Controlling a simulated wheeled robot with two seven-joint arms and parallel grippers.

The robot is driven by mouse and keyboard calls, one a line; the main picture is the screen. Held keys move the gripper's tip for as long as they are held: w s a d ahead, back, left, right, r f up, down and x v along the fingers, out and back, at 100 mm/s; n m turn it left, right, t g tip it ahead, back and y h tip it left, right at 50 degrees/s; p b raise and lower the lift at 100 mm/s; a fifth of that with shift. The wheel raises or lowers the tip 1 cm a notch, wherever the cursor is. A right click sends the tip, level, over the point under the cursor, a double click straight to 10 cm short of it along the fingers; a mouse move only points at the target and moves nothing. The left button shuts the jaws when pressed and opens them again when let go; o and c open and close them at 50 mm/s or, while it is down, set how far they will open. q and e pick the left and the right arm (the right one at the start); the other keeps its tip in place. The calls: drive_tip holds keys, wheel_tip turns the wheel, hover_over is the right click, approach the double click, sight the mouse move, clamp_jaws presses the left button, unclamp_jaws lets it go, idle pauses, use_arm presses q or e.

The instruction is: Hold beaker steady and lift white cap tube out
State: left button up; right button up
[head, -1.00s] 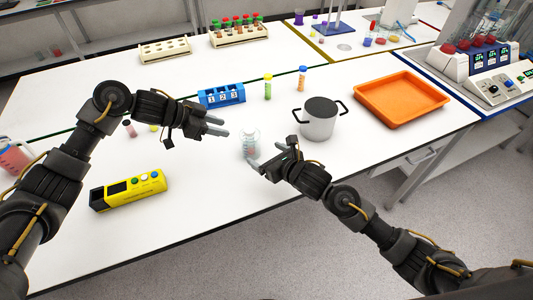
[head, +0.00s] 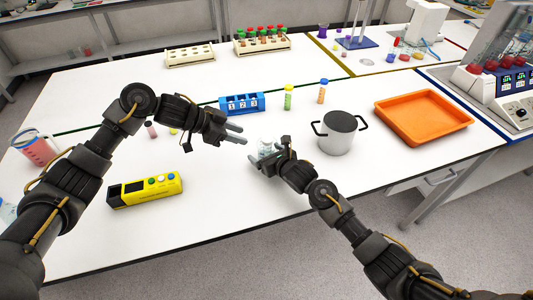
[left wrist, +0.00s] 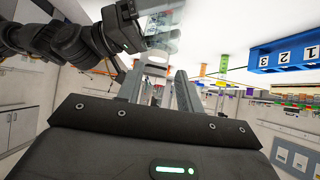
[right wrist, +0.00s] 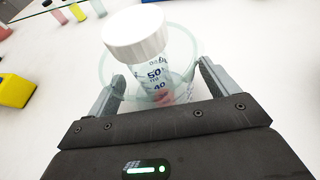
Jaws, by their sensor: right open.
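A clear glass beaker (head: 266,148) stands on the white table; it shows in the right wrist view (right wrist: 110,64). A clear tube with a white cap (right wrist: 137,35) and blue volume marks leans inside the beaker, its cap above the rim. My right gripper (right wrist: 161,72) is open, one finger on each side of the beaker; contact is not clear. My left gripper (head: 242,135) is open and empty, just left of the beaker. In the left wrist view, the white cap (left wrist: 154,57) appears ahead between the open fingers, with the beaker (left wrist: 168,22) beyond it.
A grey pot (head: 338,132) stands right of my right gripper, and an orange tray (head: 423,107) lies farther right. A blue numbered rack (head: 241,104) and two small tubes stand behind. A yellow device (head: 145,190) lies front left. The table before the beaker is clear.

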drive_tip(key=c, duration=1.2)
use_arm(q)
drive_tip(key=shift+o, duration=0.4)
drive_tip(key=shift+o, duration=1.2)
drive_tip(key=shift+d, duration=0.15)
drive_tip(key=shift+o, duration=0.7)
drive_tip(key=s+d+f+t+h, duration=0.1)
drive_tip(key=s+d+h, duration=0.2)
drive_tip(key=d, duration=0.2)
drive_tip(key=shift+s+f+h, duration=0.15)
drive_tip(key=shift+f+h, duration=0.1)
drive_tip(key=shift+h, duration=0.05)
drive_tip(key=n+t, duration=0.5)
drive_tip(key=t, duration=0.3)
approach(263, 143)
drive_tip(key=shift+x, duration=5.2)
